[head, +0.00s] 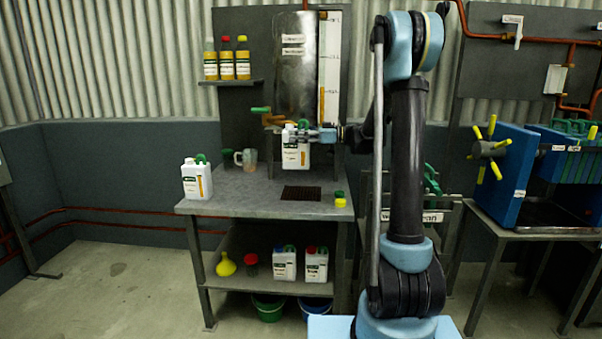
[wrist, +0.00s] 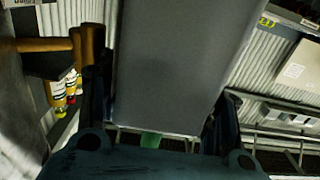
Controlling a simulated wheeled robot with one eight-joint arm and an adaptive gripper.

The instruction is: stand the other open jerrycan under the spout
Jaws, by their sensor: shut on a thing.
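My gripper (head: 318,134) is shut on a white jerrycan (head: 296,154) with a green-and-white label. The can is upright and looks raised above the bench, its top close to the copper spout (head: 274,121) of the tank (head: 295,75). Its exact gap to the spout is unclear. In the wrist view the jerrycan's pale wall (wrist: 175,75) fills the middle between the fingers of my gripper (wrist: 160,112). A second white jerrycan (head: 197,182) with a green handle stands at the bench's left end. Whether either mouth is open is too small to tell.
A dark grate (head: 301,193) lies in the bench top (head: 245,190), with green and yellow caps (head: 340,198) to its right. A measuring jug (head: 248,158) stands at the back. Two capped jerrycans (head: 284,263) (head: 316,264) and a yellow funnel (head: 226,265) are on the lower shelf.

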